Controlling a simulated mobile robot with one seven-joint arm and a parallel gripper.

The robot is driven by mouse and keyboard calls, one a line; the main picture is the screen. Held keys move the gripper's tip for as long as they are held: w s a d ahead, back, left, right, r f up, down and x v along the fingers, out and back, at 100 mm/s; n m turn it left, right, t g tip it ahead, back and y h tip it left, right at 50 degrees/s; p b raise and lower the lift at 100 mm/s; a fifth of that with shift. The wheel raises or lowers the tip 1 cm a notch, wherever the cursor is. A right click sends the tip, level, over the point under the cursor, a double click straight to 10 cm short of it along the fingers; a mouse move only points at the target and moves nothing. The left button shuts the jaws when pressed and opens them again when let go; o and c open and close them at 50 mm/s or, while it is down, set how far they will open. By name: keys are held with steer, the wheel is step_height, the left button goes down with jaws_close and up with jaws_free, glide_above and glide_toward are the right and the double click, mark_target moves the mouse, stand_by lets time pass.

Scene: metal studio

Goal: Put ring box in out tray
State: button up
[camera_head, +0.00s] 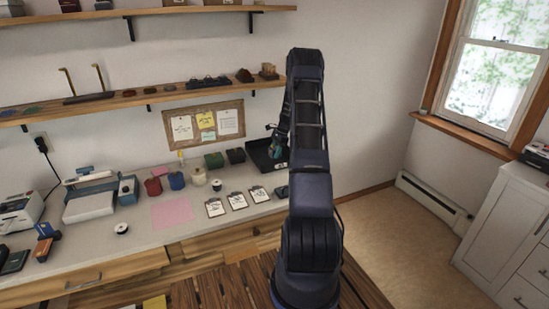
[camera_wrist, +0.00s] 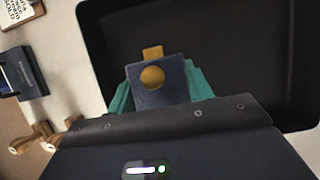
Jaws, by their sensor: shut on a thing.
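The ring box (camera_wrist: 160,88), dark blue with a round gold piece and a gold tab, is held between the teal fingers of my gripper (camera_wrist: 157,84). The out tray (camera_wrist: 225,30), black with raised walls, lies beneath and around the box in the wrist view. Whether the box touches its floor, I cannot tell. In the head view the tray (camera_head: 256,148) stands at the right end of the counter. My gripper (camera_head: 275,147) is over it there, partly hidden behind my arm; the box is not clear in that view.
A small dark blue object (camera_wrist: 27,74) is near the counter's front edge. A green box (camera_head: 214,160) and a black box (camera_head: 236,156) stand left of the tray. A shelf (camera_head: 180,96) runs above.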

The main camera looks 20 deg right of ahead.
steer(key=shift+f, duration=1.65)
steer(key=shift+f, duration=0.2)
steer(key=o, duration=1)
steer(key=shift+r, duration=0.1)
steer(key=v, duration=1.2)
steer(key=shift+r, duration=0.1)
